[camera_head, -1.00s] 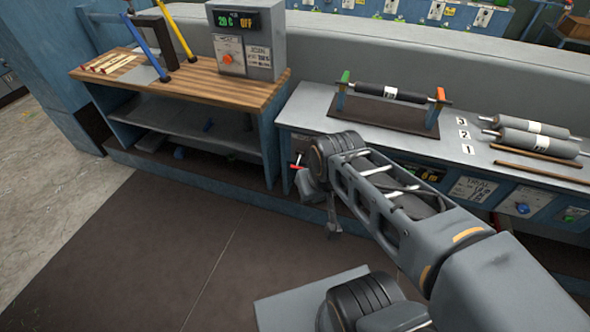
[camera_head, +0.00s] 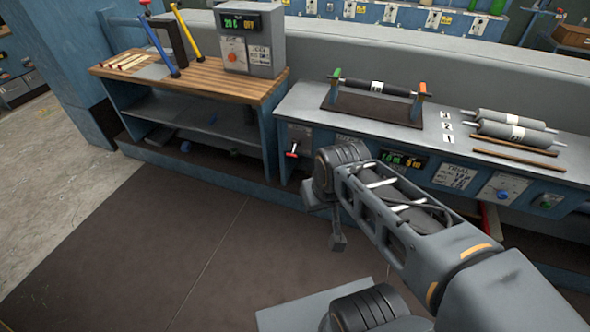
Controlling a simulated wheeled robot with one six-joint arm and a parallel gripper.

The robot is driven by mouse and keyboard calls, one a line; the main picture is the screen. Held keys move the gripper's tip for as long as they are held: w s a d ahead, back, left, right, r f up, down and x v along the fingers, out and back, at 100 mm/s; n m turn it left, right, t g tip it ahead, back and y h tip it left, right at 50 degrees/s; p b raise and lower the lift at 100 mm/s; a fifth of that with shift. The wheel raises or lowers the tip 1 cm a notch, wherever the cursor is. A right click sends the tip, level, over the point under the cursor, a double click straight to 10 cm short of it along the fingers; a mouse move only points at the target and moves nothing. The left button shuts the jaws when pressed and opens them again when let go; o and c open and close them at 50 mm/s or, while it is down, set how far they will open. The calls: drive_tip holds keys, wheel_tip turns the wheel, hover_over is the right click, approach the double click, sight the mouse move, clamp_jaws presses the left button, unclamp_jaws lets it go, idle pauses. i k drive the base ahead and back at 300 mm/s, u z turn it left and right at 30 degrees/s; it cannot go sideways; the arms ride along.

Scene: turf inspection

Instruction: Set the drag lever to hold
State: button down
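A small lever with a red handle (camera_head: 292,153) is on the front panel at the left end of the grey bench (camera_head: 300,103). A pale plate is behind it; its markings are too small to read, so I cannot tell its setting or confirm that it is the drag lever. My gripper (camera_head: 338,243) hangs below the arm's wrist, in front of the bench, right of the red lever and lower in the picture. It looks apart from the lever. Its fingers are small and partly hidden by the wrist, so their opening is unclear.
A roller on a stand (camera_head: 375,87) and loose rollers (camera_head: 512,132) lie on the bench. Its front also carries a display (camera_head: 402,160), a TRIAL card (camera_head: 455,176) and a knob panel (camera_head: 503,189). A wooden-topped bench (camera_head: 190,81) stands left. The dark floor mat (camera_head: 150,240) is clear.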

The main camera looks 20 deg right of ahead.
sight(296, 143)
drive_tip(key=z, duration=0.85)
drive_tip(key=i, duration=0.7)
drive_tip(key=u, duration=2.15)
